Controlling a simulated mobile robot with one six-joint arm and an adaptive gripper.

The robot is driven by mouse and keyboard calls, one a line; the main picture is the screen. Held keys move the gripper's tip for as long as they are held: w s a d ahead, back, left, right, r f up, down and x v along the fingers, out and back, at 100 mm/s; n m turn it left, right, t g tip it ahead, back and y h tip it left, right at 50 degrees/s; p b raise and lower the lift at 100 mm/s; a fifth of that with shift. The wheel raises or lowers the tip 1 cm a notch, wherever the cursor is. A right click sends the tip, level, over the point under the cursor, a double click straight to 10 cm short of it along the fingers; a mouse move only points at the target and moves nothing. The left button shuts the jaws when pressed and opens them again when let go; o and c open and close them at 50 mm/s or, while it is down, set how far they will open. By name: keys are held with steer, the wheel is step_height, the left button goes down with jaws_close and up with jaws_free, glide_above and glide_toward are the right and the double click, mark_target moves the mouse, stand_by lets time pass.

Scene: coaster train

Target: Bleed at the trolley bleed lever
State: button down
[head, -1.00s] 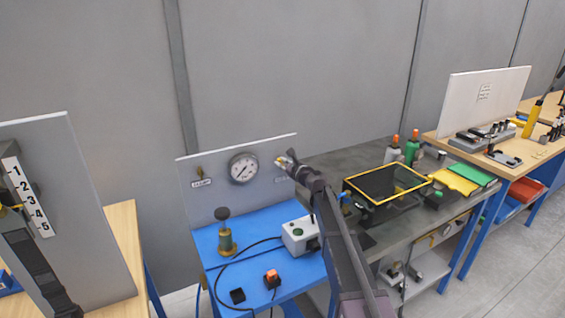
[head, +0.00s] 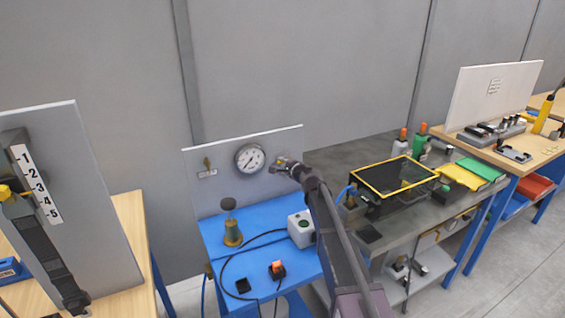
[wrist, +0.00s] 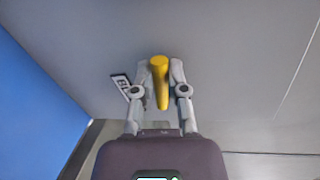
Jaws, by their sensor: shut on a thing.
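The trolley bleed lever is a yellow handle (wrist: 159,80) on the grey panel, seen in the wrist view between the two fingers of my gripper (wrist: 160,72). The fingers are shut on it from both sides. A small label with dark marks (wrist: 121,84) is beside the left finger. In the head view my gripper (head: 277,163) is against the right part of the grey panel (head: 225,160), to the right of a round white gauge (head: 250,158). The lever is mostly hidden there by my gripper.
A blue table (head: 262,259) stands below the panel, with a brass-coloured piece with a dark knob (head: 231,225), a grey box (head: 301,230) and a black cable. A dark bench with a yellow-edged glass case (head: 395,176) stands to the right. A numbered board (head: 85,190) is at left.

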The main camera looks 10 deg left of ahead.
steer(key=shift+a+f+n+h, duration=0.1)
steer(key=shift+f+n+h, duration=0.4)
steer(key=shift+n, duration=0.6)
steer(key=shift+b, duration=0.3)
steer(key=c, duration=0.7)
jaws_free()
steer(key=shift+o, duration=0.2)
